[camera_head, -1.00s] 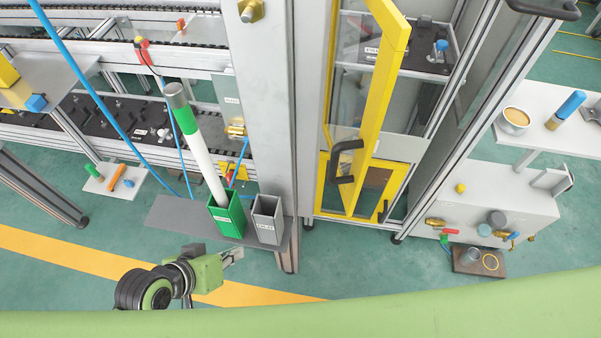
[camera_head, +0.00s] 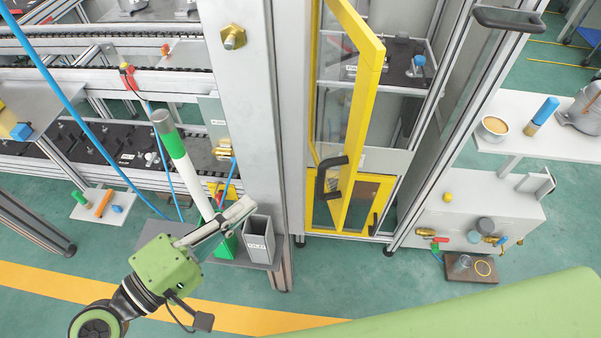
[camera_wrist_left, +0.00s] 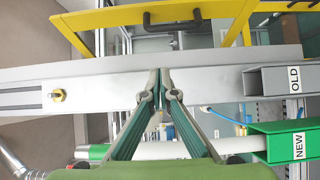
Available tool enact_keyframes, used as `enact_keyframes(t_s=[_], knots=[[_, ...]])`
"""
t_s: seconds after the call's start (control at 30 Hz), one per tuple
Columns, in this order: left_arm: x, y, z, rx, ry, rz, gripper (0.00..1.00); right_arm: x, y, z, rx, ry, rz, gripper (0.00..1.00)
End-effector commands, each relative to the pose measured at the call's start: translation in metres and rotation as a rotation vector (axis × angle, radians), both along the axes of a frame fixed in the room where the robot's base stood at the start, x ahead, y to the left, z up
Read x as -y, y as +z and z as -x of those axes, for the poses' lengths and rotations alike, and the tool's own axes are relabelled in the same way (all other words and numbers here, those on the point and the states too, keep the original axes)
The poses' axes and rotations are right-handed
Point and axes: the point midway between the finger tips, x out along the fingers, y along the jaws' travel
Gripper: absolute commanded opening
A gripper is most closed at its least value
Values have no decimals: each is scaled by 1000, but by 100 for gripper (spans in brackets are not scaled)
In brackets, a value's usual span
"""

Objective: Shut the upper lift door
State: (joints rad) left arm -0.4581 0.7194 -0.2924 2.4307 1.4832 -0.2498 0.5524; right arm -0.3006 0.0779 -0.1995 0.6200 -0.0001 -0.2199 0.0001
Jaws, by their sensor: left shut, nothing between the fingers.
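The upper lift door (camera_head: 360,125) is a yellow-framed clear panel. In the head view it stands swung open, out from the lift's frame, with a black handle (camera_head: 332,178) low on it. In the left wrist view its yellow frame (camera_wrist_left: 110,17) and black handle (camera_wrist_left: 172,22) show at the top, beyond a grey post. My left gripper (camera_head: 247,207) is shut and empty, in front of the grey post and left of the door, clear of the handle. The gripper's fingertips (camera_wrist_left: 160,76) meet in the left wrist view. My right gripper is not in view.
The grey post (camera_head: 250,110) stands between my left gripper and the door. A green bin holding a white-and-green tube (camera_head: 185,155) and a grey bin (camera_head: 259,240) sit close by the gripper. A white side table (camera_head: 540,135) stands at the right.

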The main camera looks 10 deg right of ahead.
Motion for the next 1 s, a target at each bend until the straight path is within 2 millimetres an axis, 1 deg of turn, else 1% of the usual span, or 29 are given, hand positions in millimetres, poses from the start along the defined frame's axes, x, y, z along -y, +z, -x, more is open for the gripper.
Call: enact_keyframes(t_s=[0.03, 0.1, 0.3, 0.47, 0.6, 0.7, 0.83, 1.0], knots=[[7, 9, -5, 1, 0, 5, 0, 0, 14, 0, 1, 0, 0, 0], [15, 8, -12, 2, 2, 5, 0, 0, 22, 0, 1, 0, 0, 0], [44, 7, -34, 2, 0, 2, 0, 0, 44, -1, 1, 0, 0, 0], [69, 6, -52, 1, -2, 3, 0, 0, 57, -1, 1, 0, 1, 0], [90, 4, -47, -2, -3, 1, 0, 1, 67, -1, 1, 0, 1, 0], [100, 2, -46, -1, -3, -1, 0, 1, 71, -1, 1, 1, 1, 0], [106, 0, -45, 1, -3, -2, 0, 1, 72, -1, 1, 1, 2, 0], [107, -1, -45, 1, -2, -3, 0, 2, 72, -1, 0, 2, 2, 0]])
